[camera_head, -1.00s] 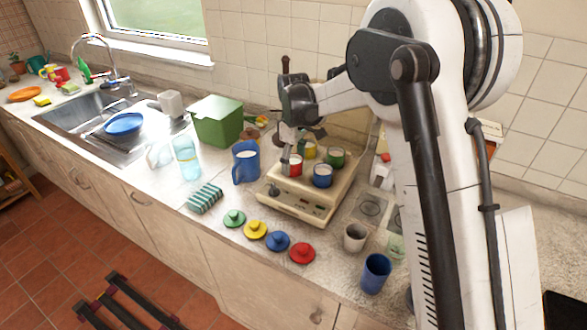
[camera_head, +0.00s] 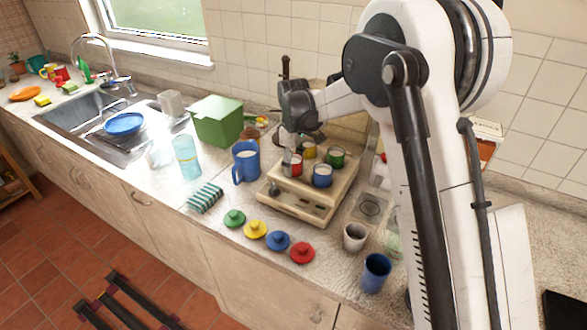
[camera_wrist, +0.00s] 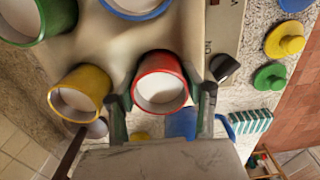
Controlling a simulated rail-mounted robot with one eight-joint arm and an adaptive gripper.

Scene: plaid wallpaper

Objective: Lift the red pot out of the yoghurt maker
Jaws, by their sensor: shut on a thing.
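The red pot (camera_head: 296,170), filled with white, is in the yoghurt maker (camera_head: 298,204), a beige box on the counter. In the wrist view the red pot (camera_wrist: 160,75) sits between the two fingers of my gripper (camera_wrist: 163,108), which is shut on its sides. In the head view my gripper (camera_head: 290,152) comes down over the pot and partly hides it. The yellow pot (camera_head: 309,151), green pot (camera_head: 336,157) and blue pot (camera_head: 322,176) stand beside it in the maker. I see no clear gap under the red pot.
Green (camera_head: 234,218), yellow (camera_head: 255,229), blue (camera_head: 277,240) and red (camera_head: 302,252) lids lie in front of the maker. A blue jug (camera_head: 246,163) stands close on its left, with a striped sponge (camera_head: 205,198) nearby. Cups (camera_head: 376,272) stand to the right.

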